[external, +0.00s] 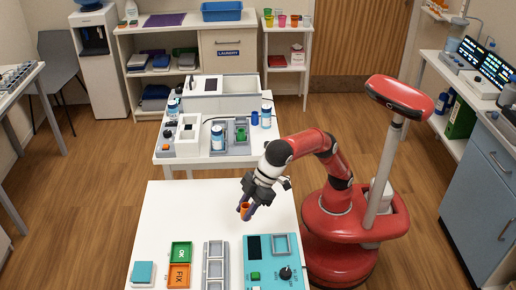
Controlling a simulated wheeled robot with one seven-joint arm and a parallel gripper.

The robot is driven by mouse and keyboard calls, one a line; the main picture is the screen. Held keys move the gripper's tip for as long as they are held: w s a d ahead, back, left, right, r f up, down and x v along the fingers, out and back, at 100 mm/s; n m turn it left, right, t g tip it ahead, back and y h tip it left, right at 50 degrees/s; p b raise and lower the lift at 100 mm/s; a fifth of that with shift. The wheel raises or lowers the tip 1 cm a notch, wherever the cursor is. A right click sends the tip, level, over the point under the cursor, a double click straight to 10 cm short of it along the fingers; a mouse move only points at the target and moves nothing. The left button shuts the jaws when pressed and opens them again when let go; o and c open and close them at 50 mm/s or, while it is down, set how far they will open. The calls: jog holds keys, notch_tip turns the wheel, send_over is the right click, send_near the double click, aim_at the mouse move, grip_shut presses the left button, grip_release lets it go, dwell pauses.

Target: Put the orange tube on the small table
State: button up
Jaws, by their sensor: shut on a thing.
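My gripper (243,208) is shut on the small orange tube (245,211). The tube shows between the dark fingertips and is partly hidden by them. My arm reaches left from its red base, so the tube is over the far right part of the near white table (185,212). I cannot tell whether the tube touches the tabletop or is just above it. A second white table (178,155) stands behind it. I cannot tell which of these is the small table.
The near table holds a green OK tray (180,253), an orange FIX tray (179,276), a grey rack (215,262), a teal pad (143,272) and a teal panel (274,264) with a knob. The back table carries bottles (217,138) and devices. The near table's far left is clear.

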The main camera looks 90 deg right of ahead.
aim_at(235, 239)
jog(key=shift+w+a+f+m+h, duration=0.2)
jog(key=shift+w+a+m, duration=0.1)
jog(key=shift+w, duration=0.3)
jog(key=shift+w+a+f+m+h, duration=0.1)
jog(key=shift+w+a+f+m, duration=0.15)
jog(key=shift+w, duration=0.3)
jog(key=f, duration=0.1)
jog(key=w+f+m, duration=0.1)
jog(key=f, duration=0.1)
jog(key=shift+w+d+f+m+h, duration=0.2)
jog(key=shift+w+d+m+h, duration=0.05)
jog(key=shift+h, duration=0.15)
jog(key=shift+f+b, duration=0.8)
jog(key=shift+f, duration=1.85)
jog(key=shift+f, duration=0.2)
jog(key=o, duration=0.8)
jog(key=shift+c, duration=0.2)
